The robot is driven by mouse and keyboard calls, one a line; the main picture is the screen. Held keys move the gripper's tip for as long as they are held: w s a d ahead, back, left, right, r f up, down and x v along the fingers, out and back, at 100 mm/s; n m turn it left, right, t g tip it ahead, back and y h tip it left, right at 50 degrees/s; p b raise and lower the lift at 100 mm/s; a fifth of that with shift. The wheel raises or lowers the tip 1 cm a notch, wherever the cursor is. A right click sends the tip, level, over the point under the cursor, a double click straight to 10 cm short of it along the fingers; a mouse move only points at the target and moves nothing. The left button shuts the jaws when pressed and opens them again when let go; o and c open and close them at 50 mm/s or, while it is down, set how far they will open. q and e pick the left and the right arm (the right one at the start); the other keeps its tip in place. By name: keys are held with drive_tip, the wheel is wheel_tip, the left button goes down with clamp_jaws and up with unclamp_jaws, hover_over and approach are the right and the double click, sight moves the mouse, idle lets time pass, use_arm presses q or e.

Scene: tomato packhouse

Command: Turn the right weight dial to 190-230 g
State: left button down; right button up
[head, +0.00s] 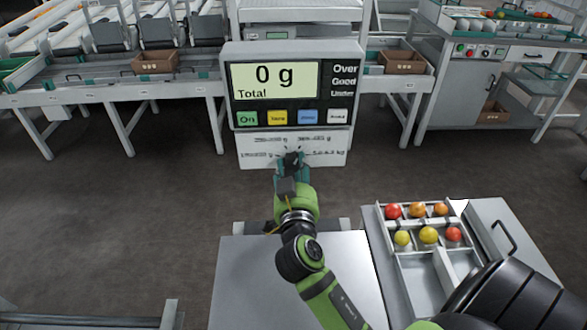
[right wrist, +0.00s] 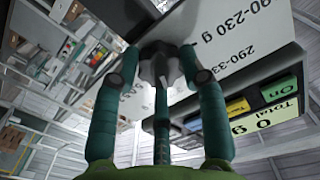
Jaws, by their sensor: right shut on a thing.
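The right weight dial (right wrist: 160,62) is a dark grey knob on the white label panel (head: 245,148) below the scale display. My right gripper (head: 291,165) reaches it from the front, with its teal fingers shut around the knob. In the right wrist view the fingers (right wrist: 158,75) stand on both sides of the knob, which hides part of the panel. The dial's pointer direction cannot be told. My left gripper is not in view.
The scale display (head: 275,80) reads 0 g Total, with several coloured buttons under it. A tray (head: 408,268) of red, orange and yellow tomatoes sits at lower right beside a bare metal surface (head: 245,275). Conveyor tables with cardboard boxes (head: 155,62) stand behind.

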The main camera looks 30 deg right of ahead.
drive_tip(key=shift+f+n, duration=0.1)
drive_tip(key=shift+n, duration=0.2)
drive_tip(key=n+p, duration=0.1)
drive_tip(key=n, duration=0.3)
drive_tip(key=shift+n, duration=0.3)
drive_tip(key=n+p, duration=0.1)
drive_tip(key=n, duration=0.3)
drive_tip(key=shift+s+d+n+p, duration=0.1)
drive_tip(key=shift+n+p, duration=0.2)
drive_tip(key=n+p, duration=0.2)
drive_tip(key=n, duration=0.3)
drive_tip(key=shift+n+p, duration=0.85)
drive_tip(key=shift+n, duration=1.65)
drive_tip(key=o, duration=1.2)
drive_tip(key=shift+d, duration=0.1)
drive_tip(key=shift+c, duration=0.2)
